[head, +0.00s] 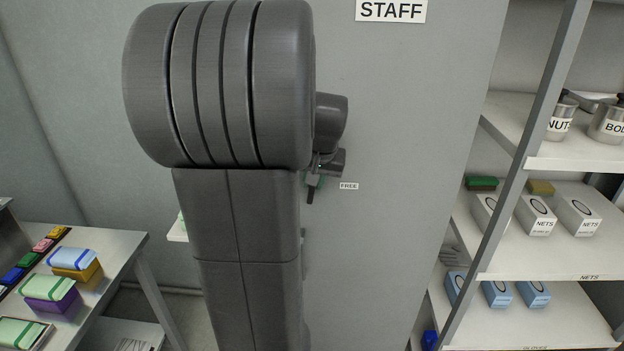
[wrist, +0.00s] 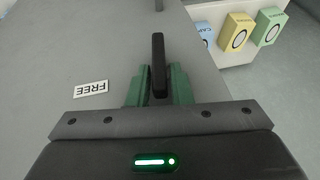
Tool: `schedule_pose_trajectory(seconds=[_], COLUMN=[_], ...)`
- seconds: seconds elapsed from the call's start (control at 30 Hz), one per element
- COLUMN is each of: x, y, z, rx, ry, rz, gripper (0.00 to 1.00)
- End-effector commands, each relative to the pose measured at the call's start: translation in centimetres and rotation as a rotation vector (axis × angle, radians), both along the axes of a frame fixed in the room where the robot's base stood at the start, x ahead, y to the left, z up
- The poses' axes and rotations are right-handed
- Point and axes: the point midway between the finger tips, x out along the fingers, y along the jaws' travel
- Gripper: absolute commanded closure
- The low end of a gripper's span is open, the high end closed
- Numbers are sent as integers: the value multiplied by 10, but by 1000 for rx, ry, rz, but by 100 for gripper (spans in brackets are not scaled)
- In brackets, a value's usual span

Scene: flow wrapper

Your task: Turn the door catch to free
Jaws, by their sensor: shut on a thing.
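The door catch is a black lever (wrist: 158,55) on the grey door (head: 410,110), between the green fingers of my gripper (wrist: 158,88) in the wrist view. My gripper is shut on it, and the lever's end sticks out past the fingertips. In the head view my gripper (head: 314,180) shows small beside my arm, with the dark catch (head: 310,196) pointing down below it. A white FREE label (head: 349,186) is on the door to the right of the catch; it also shows in the wrist view (wrist: 90,88) to the left. My arm hides the door left of the catch.
A STAFF sign (head: 391,10) is high on the door. Shelves (head: 545,255) with boxes and metal pots stand at the right. A table (head: 112,243) with coloured packs stands at the left. In the wrist view, boxes (wrist: 238,32) stand beyond the door.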

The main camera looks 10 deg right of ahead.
Motion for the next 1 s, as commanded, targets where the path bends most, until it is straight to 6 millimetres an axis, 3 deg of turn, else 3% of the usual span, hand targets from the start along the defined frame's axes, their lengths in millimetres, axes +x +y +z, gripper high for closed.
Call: schedule_pose_trajectory(seconds=[1.0], x=[-7], y=[-25], z=[-23], rx=[913], ry=[-264], rz=[-4], gripper=[100])
